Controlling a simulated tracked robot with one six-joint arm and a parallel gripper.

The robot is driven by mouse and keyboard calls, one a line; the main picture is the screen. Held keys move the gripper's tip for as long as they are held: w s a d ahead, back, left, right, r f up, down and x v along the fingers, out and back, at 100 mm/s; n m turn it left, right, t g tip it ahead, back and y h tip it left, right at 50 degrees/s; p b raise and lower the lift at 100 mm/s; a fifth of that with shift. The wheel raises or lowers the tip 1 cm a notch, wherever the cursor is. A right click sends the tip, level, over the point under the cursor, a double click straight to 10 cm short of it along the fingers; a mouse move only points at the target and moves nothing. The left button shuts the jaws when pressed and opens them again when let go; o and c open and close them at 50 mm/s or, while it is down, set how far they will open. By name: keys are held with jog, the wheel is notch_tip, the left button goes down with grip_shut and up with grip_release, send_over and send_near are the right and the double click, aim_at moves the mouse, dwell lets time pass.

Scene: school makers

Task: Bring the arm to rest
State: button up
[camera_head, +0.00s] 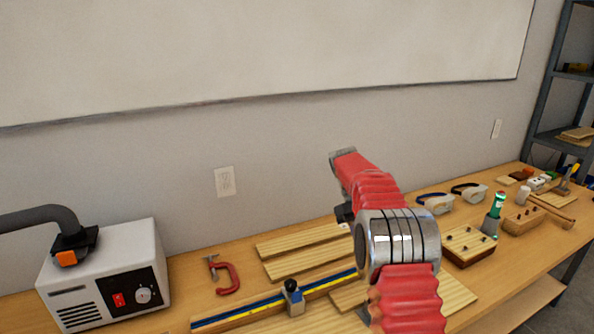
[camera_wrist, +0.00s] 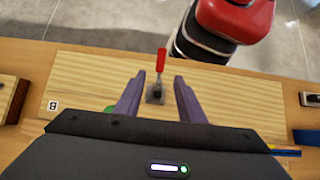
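My gripper (camera_wrist: 159,79) shows in the wrist view with its two purple fingers apart. It points down over a pale wooden board (camera_wrist: 85,85) on the bench. A small grey fixture with an upright red handle (camera_wrist: 161,60) stands on the board and appears between the fingers. I see no contact with it, but the height of the fingers above it is hard to tell. In the head view my red arm reaches over the bench, and its links hide the gripper.
The wooden bench (camera_head: 200,268) carries a white box with a hose (camera_head: 105,275), a red C-clamp (camera_head: 224,275), wooden strips (camera_head: 300,240) and a blue-yellow rule (camera_head: 240,312). Goggles (camera_head: 436,203), a holed block (camera_head: 468,245) and a green-topped bottle (camera_head: 497,207) stand right of my arm. The wall is behind.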

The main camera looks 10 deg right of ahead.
jog(key=s+a+r+m+t, duration=0.1)
jog(key=s+a+r+t, duration=0.5)
jog(key=s+r, duration=0.55)
jog(key=s+a+f+m+t+y, duration=0.1)
jog(key=s+a+f+t, duration=0.1)
jog(key=s, duration=0.6)
jog(key=s+a+f+m+t+y, duration=0.1)
jog(key=s+a+f+t, duration=0.1)
jog(key=s+t, duration=0.3)
jog(key=s+a, duration=0.1)
jog(key=s, duration=0.3)
jog(key=shift+a+f+m, duration=0.3)
jog(key=shift+a+f, duration=0.05)
jog(key=shift+s, duration=0.15)
jog(key=shift+c, duration=0.6)
